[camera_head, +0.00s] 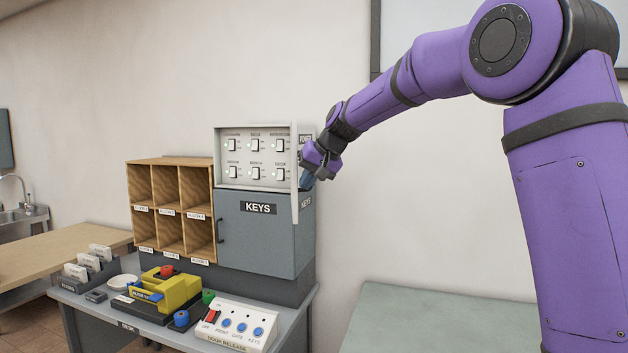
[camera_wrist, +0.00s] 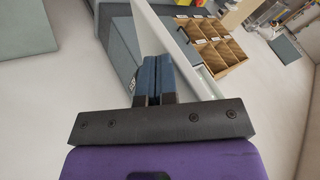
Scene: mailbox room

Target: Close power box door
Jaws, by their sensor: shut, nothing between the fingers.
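The power box (camera_head: 255,157) is a light panel of several switches with small green lights, sitting on top of the grey keys cabinet. Its white door (camera_head: 294,172) stands open, swung out at the right side and seen nearly edge-on. My gripper (camera_head: 306,180) is on the outer, right side of the door, close to it. In the wrist view the blue fingers (camera_wrist: 152,78) are together and empty, and the white door (camera_wrist: 178,45) runs just to their right. I cannot tell whether the fingers touch the door.
The keys cabinet (camera_head: 262,238) is shut below the box. A wooden pigeonhole shelf (camera_head: 183,160) stands to the left. The desk holds a yellow device (camera_head: 170,290), stamps and a door release panel (camera_head: 232,322).

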